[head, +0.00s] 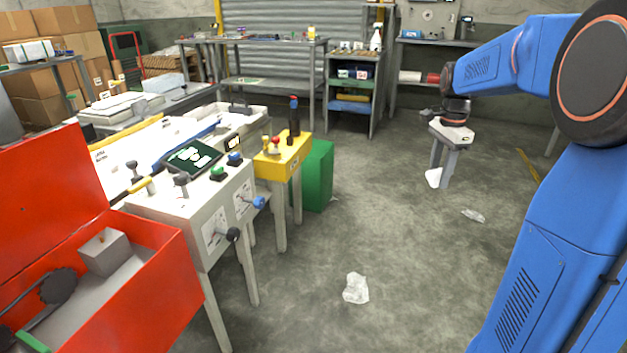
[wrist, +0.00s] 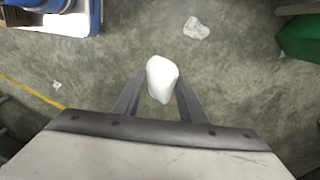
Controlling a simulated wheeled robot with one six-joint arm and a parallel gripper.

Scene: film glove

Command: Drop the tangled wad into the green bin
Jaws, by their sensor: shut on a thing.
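My gripper (head: 441,184) hangs over the floor at the right in the head view, fingers down. In the wrist view my gripper (wrist: 162,84) is shut on a smooth-looking white wad (wrist: 162,72). The wad also shows at the fingertips in the head view (head: 432,178). Whether it is tangled is too small to tell. The green bin (head: 318,178) stands on the floor left of my gripper, partly behind the yellow stand. Its inside is hidden. A part of it shows at the right edge of the wrist view (wrist: 302,36).
Crumpled pale pieces lie on the floor: one in front (head: 356,288), one at the right (head: 473,215). The yellow stand (head: 283,158), a control console (head: 205,200) and an open red box (head: 150,285) line the left. Floor between gripper and bin is clear.

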